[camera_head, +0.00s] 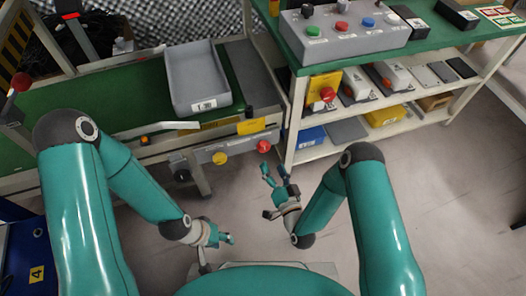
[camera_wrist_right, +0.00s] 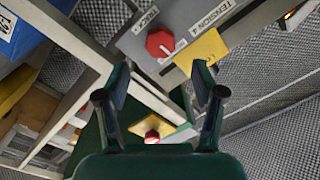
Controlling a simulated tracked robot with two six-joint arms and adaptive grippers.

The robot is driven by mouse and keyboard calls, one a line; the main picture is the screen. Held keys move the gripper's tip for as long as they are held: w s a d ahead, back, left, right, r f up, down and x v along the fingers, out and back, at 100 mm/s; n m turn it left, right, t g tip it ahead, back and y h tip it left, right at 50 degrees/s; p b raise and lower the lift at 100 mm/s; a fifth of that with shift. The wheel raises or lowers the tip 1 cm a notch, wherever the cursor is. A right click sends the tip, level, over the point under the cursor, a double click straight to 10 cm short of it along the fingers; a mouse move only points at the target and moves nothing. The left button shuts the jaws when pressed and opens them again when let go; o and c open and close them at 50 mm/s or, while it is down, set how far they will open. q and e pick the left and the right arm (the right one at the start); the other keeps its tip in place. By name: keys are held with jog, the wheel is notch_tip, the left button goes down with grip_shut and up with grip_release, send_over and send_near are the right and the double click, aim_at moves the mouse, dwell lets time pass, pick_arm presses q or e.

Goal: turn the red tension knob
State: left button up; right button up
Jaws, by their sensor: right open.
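In the head view, the red tension knob (camera_head: 264,146) is on the right end of a grey panel at the conveyor's side. My right gripper (camera_head: 274,172) is open and empty, just below and to the right of the knob in the picture. In the right wrist view, the red knob (camera_wrist_right: 160,43) is faceted with a pale pointer mark, beside a "TENSION" label. It lies beyond the gap between my open right fingers (camera_wrist_right: 161,82), apart from them. My left gripper (camera_head: 226,239) hangs low over the floor, apart from the panel; its finger opening is unclear.
A shelf unit (camera_head: 296,125) stands right of the panel, bearing a red button (camera_head: 327,94). A grey tray (camera_head: 196,80) lies on the conveyor. Floor in front is clear.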

jog(key=b+x, duration=0.1)
jog(key=x, duration=0.7)
jog(key=shift+w+f+b, duration=0.1)
jog(key=shift+w+b, duration=0.05)
jog(key=shift+b, duration=0.25)
jog(key=c, duration=1.1)
jog(key=shift+n, duration=0.3)
jog(key=shift+c, duration=0.2)
jog(key=o, duration=1.1)
jog(key=shift+o, duration=0.2)
send_near(265, 150)
jog(key=shift+v, duration=0.95)
